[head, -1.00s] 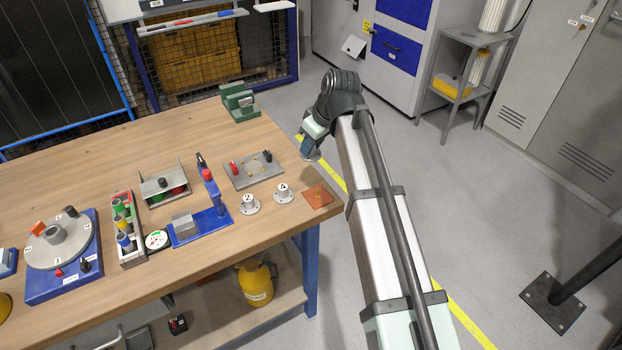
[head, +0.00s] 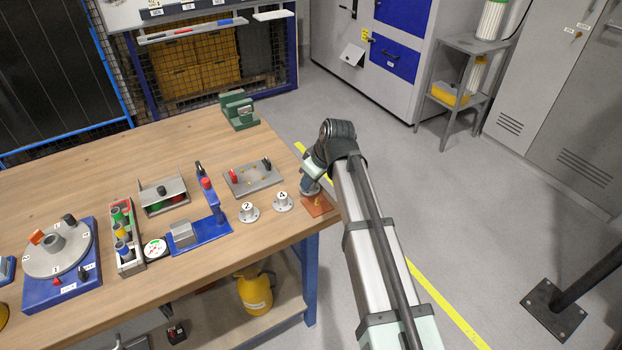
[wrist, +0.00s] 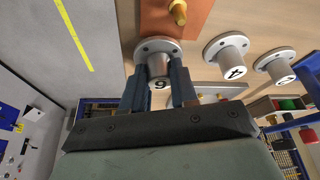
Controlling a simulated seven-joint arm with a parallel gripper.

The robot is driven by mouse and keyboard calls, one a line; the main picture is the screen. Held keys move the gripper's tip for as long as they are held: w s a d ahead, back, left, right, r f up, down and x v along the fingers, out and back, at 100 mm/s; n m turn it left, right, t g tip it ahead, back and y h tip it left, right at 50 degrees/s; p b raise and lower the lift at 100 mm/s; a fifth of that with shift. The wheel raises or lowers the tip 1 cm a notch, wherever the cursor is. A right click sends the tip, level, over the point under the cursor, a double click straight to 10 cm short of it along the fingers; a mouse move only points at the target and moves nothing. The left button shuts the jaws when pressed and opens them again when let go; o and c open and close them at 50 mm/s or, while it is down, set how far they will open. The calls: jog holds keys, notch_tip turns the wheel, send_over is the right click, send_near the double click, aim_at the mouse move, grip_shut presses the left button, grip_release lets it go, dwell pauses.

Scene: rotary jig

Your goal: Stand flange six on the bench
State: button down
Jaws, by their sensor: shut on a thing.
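Flange six (wrist: 152,48) is a grey metal flange with a round base and a hub marked 6. My gripper (wrist: 158,88) is shut on its hub in the wrist view. In the head view my gripper (head: 309,188) is at the bench's right end, by the copper-coloured plate (head: 318,208); the flange is hard to make out there. Whether its base touches anything is unclear. Flange four (head: 283,202) and flange two (head: 249,212) stand upright on the bench (head: 180,278), left of my gripper. They also show in the wrist view, four (wrist: 228,54) and two (wrist: 276,66).
The copper-coloured plate bears a brass pin (wrist: 178,12). A grey plate with red and black knobs (head: 253,178) lies behind the flanges. A blue stand (head: 205,228) and a rotary jig (head: 60,258) are further left. The bench's right edge is close to my gripper.

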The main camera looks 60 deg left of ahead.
jog(key=shift+f, duration=0.25)
jog(key=c, duration=0.9)
grip_release()
jog(key=shift+r, duration=0.3)
jog(key=v, duration=1.2)
